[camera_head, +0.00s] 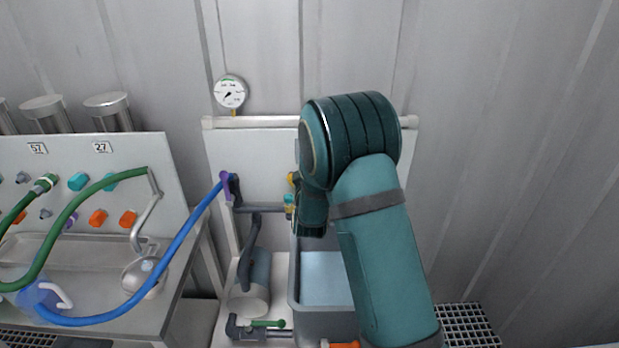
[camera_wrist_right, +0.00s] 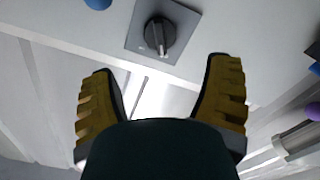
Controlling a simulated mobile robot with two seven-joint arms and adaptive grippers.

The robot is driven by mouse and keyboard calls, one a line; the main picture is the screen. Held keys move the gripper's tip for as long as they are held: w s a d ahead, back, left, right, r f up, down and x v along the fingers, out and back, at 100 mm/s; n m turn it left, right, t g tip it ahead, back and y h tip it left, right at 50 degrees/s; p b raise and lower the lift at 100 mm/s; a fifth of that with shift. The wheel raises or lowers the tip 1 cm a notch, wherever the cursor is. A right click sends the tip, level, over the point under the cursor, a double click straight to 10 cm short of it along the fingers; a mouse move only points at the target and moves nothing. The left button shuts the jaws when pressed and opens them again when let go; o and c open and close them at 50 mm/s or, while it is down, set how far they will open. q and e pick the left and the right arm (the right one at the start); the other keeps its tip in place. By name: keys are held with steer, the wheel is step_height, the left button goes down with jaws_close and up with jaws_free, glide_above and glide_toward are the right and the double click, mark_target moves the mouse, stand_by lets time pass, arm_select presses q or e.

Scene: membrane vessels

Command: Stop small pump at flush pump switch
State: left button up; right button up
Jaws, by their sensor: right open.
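The flush pump switch, a dark rotary knob (camera_wrist_right: 158,36) on a square grey plate (camera_wrist_right: 190,20), shows at the top centre of the right wrist view. It is on a pale panel. My right gripper (camera_wrist_right: 162,66) is open, with its yellow ridged fingers spread wide and nothing between them. The knob appears beyond the fingertips, roughly midway between them, and the fingers do not touch it. In the head view my right arm hides the switch and most of the gripper. I cannot identify the small pump for sure. My left gripper is not in view.
A pressure gauge (camera_head: 230,92) stands above a white pipe (camera_head: 260,121). A grey tank (camera_head: 322,322) is below my right arm. At left, a bench carries a panel (camera_head: 75,152) with green hoses, and a blue hose (camera_head: 170,258) arcs to the rig.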

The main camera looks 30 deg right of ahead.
steer(key=v, duration=0.3)
steer(key=shift+s+a, duration=0.15)
steer(key=shift+s, duration=0.1)
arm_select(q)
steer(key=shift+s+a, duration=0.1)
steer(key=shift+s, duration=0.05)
arm_select(e)
steer(key=shift+s, duration=0.1)
